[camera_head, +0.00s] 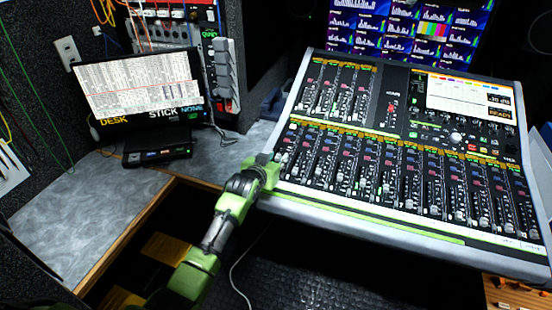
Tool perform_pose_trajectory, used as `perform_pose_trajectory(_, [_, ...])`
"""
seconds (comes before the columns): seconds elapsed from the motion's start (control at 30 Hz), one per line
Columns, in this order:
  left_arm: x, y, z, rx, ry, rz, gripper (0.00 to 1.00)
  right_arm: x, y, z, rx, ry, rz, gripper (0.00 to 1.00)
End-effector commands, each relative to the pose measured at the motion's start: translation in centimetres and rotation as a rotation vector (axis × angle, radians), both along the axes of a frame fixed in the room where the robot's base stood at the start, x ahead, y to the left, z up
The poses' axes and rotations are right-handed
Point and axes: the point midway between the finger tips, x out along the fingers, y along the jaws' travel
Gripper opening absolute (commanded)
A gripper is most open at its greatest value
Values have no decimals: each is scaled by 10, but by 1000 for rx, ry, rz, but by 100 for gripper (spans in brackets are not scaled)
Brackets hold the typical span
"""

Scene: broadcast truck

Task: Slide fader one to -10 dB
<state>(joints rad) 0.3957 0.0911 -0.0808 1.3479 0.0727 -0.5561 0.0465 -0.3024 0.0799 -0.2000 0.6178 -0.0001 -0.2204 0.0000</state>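The mixing console (360,212) fills the right side of the head view, with a lower row of fader strips. The leftmost fader strip (286,152), which I take as fader one, is at the console's lower left. My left gripper (268,161) is at the console's left edge, right beside this strip. Its fingertips are small and dark here, so I cannot tell whether they are open or touch the fader cap. The console's screen (462,97) has a readout that looks like -30 dB, with READY below it. My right gripper is not in view.
A monitor (138,88) stands on the grey desk at the left, with a black box (157,154) before it. A patch rack with cables (172,24) is behind. A wall of screens (410,27) stands behind the console. Dark open floor lies in front.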

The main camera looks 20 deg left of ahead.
Motion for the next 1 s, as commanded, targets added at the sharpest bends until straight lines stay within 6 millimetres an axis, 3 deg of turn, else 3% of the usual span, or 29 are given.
perform_pose_trajectory(0.13, [0,0,-1,0,2,0,28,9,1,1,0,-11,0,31])
perform_pose_trajectory(0.47, [-7,0,1,0,2,0,28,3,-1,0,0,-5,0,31])
perform_pose_trajectory(1.0, [-79,3,31,0,1,0,28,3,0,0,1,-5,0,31])
